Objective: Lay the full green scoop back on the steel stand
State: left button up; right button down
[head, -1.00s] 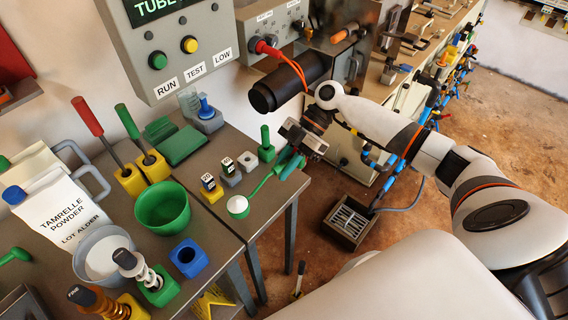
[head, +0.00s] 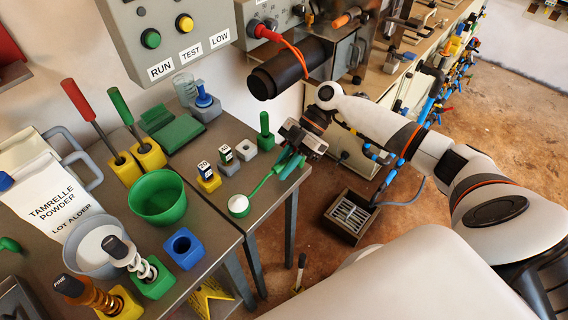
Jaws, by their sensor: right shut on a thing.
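The green scoop (head: 262,186) has a round bowl heaped with white powder (head: 239,204), held level. My right gripper (head: 293,158) is shut on the handle end of the scoop, at the right edge of the steel-coloured table (head: 220,207). The bowl shows over the table's front right part, in front of the small blocks. Whether it touches the tabletop or hovers just above it, I cannot tell. I cannot make out a separate steel stand under the scoop. My left gripper is not in view.
Several small blocks stand close behind the scoop, among them a yellow one (head: 209,185) and a green one with a peg (head: 265,142). A green bowl (head: 158,198) and a blue block (head: 185,249) stand to the left. A black cylinder (head: 283,72) juts out behind my gripper.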

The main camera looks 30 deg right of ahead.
jog(key=c, duration=1.2)
grip_release()
jog(key=shift+c, duration=0.2)
jog(key=shift+d, duration=0.1)
jog(key=b+v, duration=0.2)
jog(key=v, duration=1)
notch_tip(320, 180, up, 5)
jog(key=p, duration=0.4)
